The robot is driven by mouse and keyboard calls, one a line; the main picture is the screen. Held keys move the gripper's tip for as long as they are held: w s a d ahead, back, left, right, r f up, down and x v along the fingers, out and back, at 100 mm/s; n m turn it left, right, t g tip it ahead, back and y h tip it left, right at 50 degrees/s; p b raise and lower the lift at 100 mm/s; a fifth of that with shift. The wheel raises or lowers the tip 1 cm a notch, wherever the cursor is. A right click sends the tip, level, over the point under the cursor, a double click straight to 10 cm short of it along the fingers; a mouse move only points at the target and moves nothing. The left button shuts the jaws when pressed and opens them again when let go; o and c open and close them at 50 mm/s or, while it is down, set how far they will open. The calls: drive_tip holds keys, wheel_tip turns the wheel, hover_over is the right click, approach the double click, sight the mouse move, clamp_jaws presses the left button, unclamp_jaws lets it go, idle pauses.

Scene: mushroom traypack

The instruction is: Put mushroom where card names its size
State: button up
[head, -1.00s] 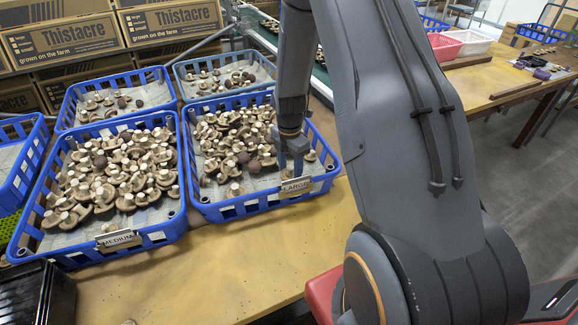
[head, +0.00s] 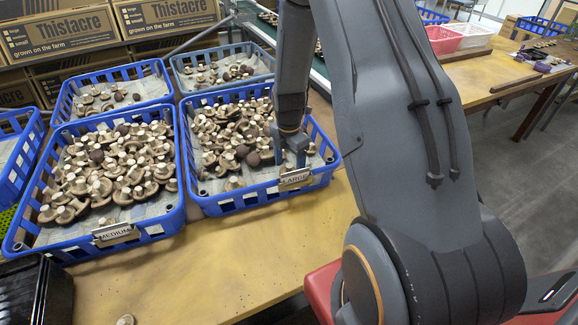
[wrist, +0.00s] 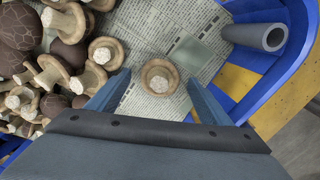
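My gripper (head: 292,150) is low inside the front right corner of the right blue tray (head: 240,200), whose card (head: 295,178) reads LARGE. In the wrist view my gripper (wrist: 155,93) is open. A single pale brown mushroom (wrist: 160,77) sits stem up on newspaper between its fingers, with a gap on each side. The left blue tray (head: 165,222) has a card (head: 115,235) that reads MEDIUM, and many mushrooms lie in it. Another mushroom (head: 125,320) lies on the table at the picture's bottom edge.
Many mushrooms (wrist: 50,70) crowd the left of the wrist view. A grey tube-shaped corner post (wrist: 255,37) stands at the tray's corner. Two more trays (head: 110,90) (head: 225,60) stand behind. A black crate (head: 35,290) is at the lower left.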

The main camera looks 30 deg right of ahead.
wheel_tip(320, 180, up, 8)
drive_tip(key=shift+f+b, duration=0.15)
drive_tip(key=shift+b, duration=0.75)
